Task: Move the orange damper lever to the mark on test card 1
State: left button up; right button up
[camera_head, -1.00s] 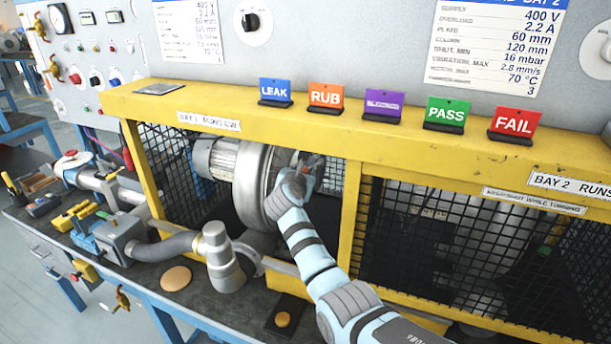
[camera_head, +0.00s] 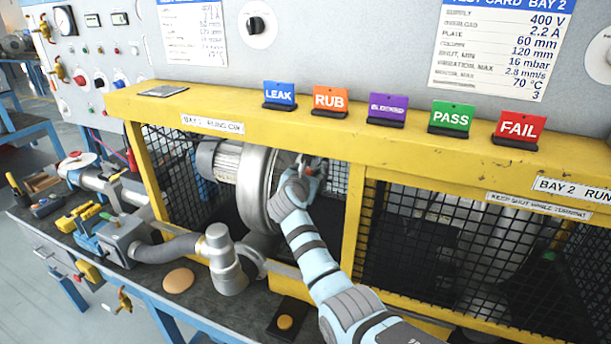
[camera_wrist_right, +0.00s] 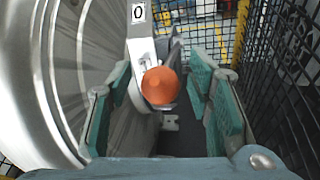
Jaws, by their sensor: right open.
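The orange damper lever knob (camera_wrist_right: 160,86) shows in the right wrist view, at the end of a pale metal lever beside the blower housing (camera_wrist_right: 40,80). A small "0" label (camera_wrist_right: 138,13) is above it. My right gripper (camera_wrist_right: 158,78) is open, with a green-padded finger on each side of the knob; contact is not visible. In the head view the right gripper (camera_head: 308,166) is inside the left bay, at the right side of the silver blower (camera_head: 256,188), and hides most of the lever. Test card 1 (camera_head: 193,32) hangs on the back wall, its top cut off and its text too small to read surely. My left gripper is not in view.
A yellow guard frame (camera_head: 215,108) runs above and around the bay, with black mesh (camera_wrist_right: 285,85) close to the gripper's right. Coloured signs such as LEAK (camera_head: 279,94) stand on the top rail. A grey hose (camera_head: 165,247) and a yellow button (camera_head: 285,322) are on the bench.

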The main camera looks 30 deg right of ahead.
jog(key=v, duration=1.1)
jog(key=shift+s+a, duration=0.3)
jog(key=shift+w, duration=0.1)
jog(key=shift+d, duration=0.1)
